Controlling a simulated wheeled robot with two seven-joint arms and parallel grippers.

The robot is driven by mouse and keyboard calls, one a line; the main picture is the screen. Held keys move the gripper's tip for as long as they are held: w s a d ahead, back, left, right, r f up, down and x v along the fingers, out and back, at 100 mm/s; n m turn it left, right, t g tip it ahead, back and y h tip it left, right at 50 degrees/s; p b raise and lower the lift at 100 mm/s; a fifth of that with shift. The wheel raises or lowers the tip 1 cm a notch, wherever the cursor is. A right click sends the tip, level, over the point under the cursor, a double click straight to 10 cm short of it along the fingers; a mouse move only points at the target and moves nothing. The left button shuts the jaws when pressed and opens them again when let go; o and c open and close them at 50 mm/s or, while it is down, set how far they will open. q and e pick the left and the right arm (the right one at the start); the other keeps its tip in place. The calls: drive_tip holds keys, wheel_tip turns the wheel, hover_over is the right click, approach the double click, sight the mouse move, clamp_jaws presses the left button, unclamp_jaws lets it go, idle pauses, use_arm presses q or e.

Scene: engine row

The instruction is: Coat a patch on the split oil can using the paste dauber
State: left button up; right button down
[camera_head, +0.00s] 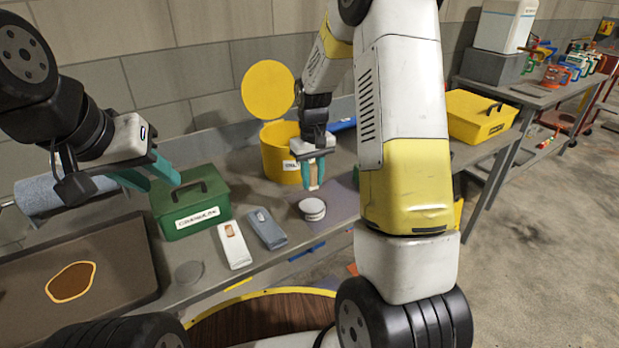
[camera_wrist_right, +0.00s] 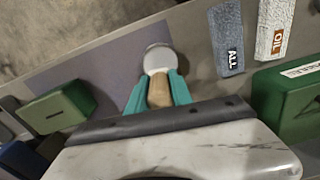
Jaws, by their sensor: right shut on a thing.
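My right gripper (camera_head: 314,184) is shut on the wooden handle of the paste dauber (camera_wrist_right: 160,91), above the bench. In the right wrist view a pale round end lies just past the fingertips (camera_wrist_right: 160,104). In the head view a round grey disc-like thing (camera_head: 312,208) lies just below the gripper; whether it is the dauber's head or a tin under it I cannot tell. My left gripper (camera_head: 164,184) hangs empty over the green box, its teal fingers apart. No split oil can is clearly recognisable.
A yellow bin (camera_head: 279,152) with raised lid is behind. A dark tray (camera_head: 125,270) bears a brown, orange-rimmed patch (camera_head: 71,282). A yellow case (camera_head: 478,118) sits right.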

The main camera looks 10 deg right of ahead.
sight(312, 205)
drive_tip(key=shift+f, duration=2.95)
drive_tip(key=shift+f, duration=0.55)
drive_tip(key=shift+r, duration=3.55)
